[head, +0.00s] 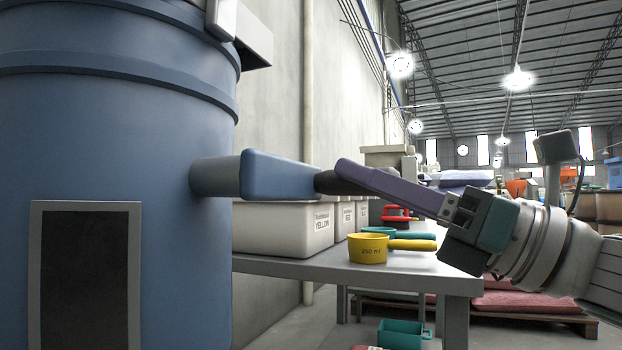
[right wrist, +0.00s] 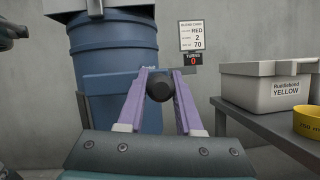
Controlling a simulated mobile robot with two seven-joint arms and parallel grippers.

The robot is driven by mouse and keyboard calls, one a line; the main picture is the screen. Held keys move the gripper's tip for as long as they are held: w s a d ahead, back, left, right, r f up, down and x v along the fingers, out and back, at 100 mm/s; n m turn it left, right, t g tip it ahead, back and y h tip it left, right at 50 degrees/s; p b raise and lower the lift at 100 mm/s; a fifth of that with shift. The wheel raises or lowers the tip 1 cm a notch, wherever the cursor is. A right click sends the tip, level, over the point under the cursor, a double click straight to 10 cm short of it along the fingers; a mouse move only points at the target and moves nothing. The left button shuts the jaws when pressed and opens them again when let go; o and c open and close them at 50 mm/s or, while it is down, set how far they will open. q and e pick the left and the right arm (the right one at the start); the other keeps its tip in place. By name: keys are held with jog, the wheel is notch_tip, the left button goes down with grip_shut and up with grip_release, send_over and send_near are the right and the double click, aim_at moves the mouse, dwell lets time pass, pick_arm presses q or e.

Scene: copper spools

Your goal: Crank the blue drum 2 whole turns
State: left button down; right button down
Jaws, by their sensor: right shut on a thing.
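The blue drum (head: 110,130) fills the left of the head view and stands upright behind the crank in the right wrist view (right wrist: 120,50). A blue crank arm (head: 285,177) sticks out from its side on a short round shaft (head: 213,177). The crank's black handle (head: 330,184) lies between the purple fingers of my right gripper (head: 345,178), which is shut on it. The handle's round end (right wrist: 160,88) shows between both fingers in the right wrist view. A counter (right wrist: 192,59) under a wall card reads TURNS 0. My left gripper is not seen.
A grey table (head: 400,275) stands close below and beside the crank. It holds white labelled bins (head: 285,228), a yellow measuring cup (head: 368,249) and a teal cup. A teal container (head: 400,334) is low near the table leg.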

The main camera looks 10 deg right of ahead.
jog(key=shift+s+a+f+m+t+h+p, duration=0.1)
jog(key=shift+f+m+t+h+p, duration=0.45)
jog(key=shift+m, duration=0.45)
jog(key=shift+f+m+t+h+p, duration=0.3)
jog(key=shift+f+m, duration=0.35)
jog(key=shift+m, duration=0.35)
jog(key=s+a+f+m+g+h+p, duration=0.1)
jog(key=s+a+f+m+h+p, duration=0.25)
jog(key=m+p, duration=0.55)
jog(key=s+a+f+m+g+h+p, duration=0.1)
jog(key=s+a+f+m+h+p, duration=0.25)
jog(key=m+p, duration=0.5)
jog(key=s+a+r+m+g+y+p, duration=0.3)
jog(key=s+r+m+g+p, duration=0.4)
jog(key=m+p, duration=0.6)
jog(key=shift+s+a+r+p, duration=0.6)
jog(key=shift+s+r+p, duration=0.9)
jog(key=shift+p, duration=2.6)
jog(key=shift+w+r+g+y, duration=0.25)
